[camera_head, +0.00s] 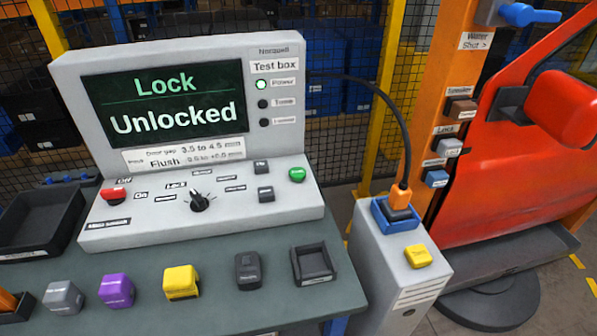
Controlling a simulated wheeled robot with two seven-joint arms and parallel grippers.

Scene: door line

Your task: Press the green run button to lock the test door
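The green run button (297,174) sits at the right end of the sloped panel of the test box (180,70). The test box screen (165,105) reads "Lock" and "Unlocked". The black selector knob (200,198) is in the middle of the panel, with small labels around it. The red test door (530,150) stands upright at the right, with a red mirror on it. Neither gripper shows in the head view.
A black cable runs from the test box to an orange plug (398,193) on a grey cabinet (375,270). A yellow block (418,256) lies on the cabinet. Several blocks and a small black tray (313,281) line the table's front. A large black tray (40,218) is left.

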